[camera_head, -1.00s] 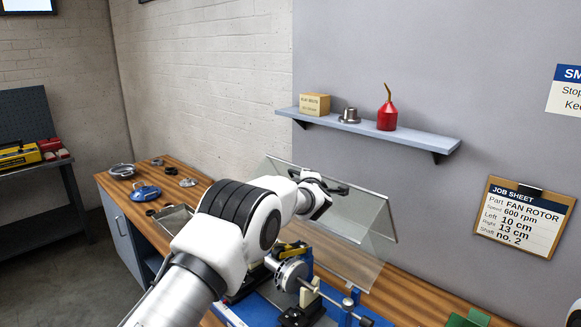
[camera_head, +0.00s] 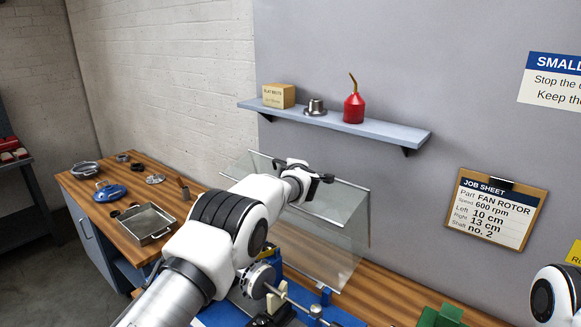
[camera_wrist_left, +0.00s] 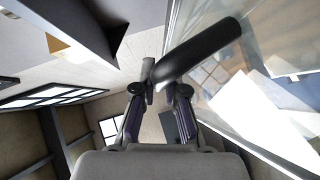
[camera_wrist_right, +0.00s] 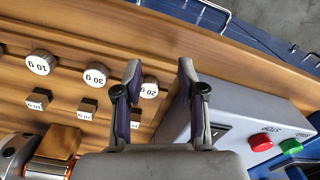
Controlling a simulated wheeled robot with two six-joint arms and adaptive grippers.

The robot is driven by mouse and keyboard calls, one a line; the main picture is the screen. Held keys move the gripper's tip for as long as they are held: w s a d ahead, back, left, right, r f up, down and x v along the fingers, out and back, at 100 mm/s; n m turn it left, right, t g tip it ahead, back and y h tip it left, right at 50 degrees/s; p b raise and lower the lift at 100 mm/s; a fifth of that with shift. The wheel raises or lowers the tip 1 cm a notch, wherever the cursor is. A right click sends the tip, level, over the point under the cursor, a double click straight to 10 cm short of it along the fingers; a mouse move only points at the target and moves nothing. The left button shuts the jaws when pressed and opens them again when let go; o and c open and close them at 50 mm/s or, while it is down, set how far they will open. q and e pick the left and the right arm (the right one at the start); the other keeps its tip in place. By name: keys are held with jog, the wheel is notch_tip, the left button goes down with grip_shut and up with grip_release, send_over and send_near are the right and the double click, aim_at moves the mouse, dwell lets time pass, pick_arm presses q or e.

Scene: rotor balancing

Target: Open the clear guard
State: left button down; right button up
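The clear guard (camera_head: 335,245) is a transparent hinged panel above the blue balancing machine, and its upper edge lies near the grey wall. Its black bar handle (camera_wrist_left: 205,48) shows in the left wrist view. My left gripper (camera_wrist_left: 160,82) is at the handle's near end, its fingers drawn close together around it; the exact contact is partly hidden. In the head view my left gripper (camera_head: 298,178) is at the guard's upper part, and my arm hides part of the machine. My right gripper (camera_wrist_right: 160,75) is open and empty above the wooden bench.
Round weights (camera_wrist_right: 95,76) and small square ones lie under my right gripper, beside a grey control box (camera_wrist_right: 245,110) with red and green buttons. A wall shelf (camera_head: 385,128) with a red oil can (camera_head: 354,108) is above the guard. A metal tray (camera_head: 148,224) stands left.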

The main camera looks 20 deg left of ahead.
pick_arm(q)
jog(key=c, duration=1.3)
grip_release()
jog(key=shift+s, duration=0.15)
jog(key=shift+o, duration=0.5)
jog(key=shift+s+a+r, duration=0.1)
jog(key=shift+s+a, duration=0.05)
jog(key=shift+s, duration=0.05)
jog(key=shift+d, duration=0.2)
jog(key=shift+s+d, duration=0.15)
jog(key=shift+s, duration=0.05)
jog(key=v, duration=1.1)
jog(key=shift+s, duration=0.25)
